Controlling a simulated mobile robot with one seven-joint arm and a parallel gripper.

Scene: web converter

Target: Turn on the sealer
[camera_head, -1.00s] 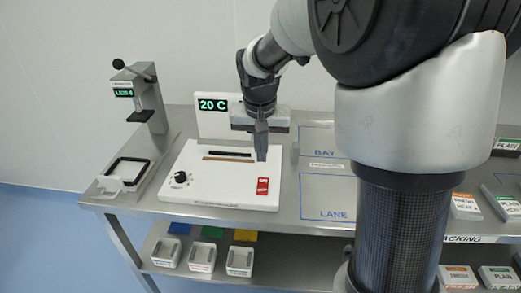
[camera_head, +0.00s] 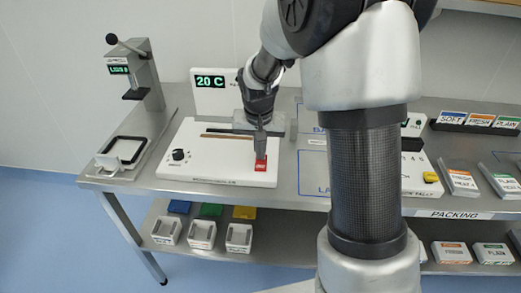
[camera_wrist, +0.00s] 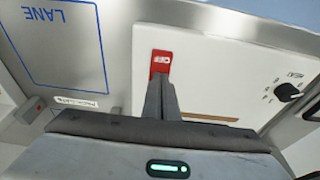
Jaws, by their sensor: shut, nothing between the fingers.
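The sealer (camera_head: 215,172) is a white machine on the steel table, with a black dial (camera_head: 178,155) at its left and a raised display (camera_head: 209,81) reading "20 C" in green. Its red switch (camera_head: 260,167) is at the front right; the switch also shows in the wrist view (camera_wrist: 160,61). My gripper (camera_head: 260,155) is shut and empty, pointing down with its fingertips at the far part of the switch. In the wrist view the fingertips (camera_wrist: 161,82) overlap the switch's edge and hide part of it. I cannot tell whether they touch it.
A grey press (camera_head: 140,80) and a black-framed tray (camera_head: 124,150) stand at the left. My arm covers the table's middle right. Labelled boxes (camera_head: 462,182) lie at the right. Small white bins (camera_head: 202,234) sit on the lower shelf.

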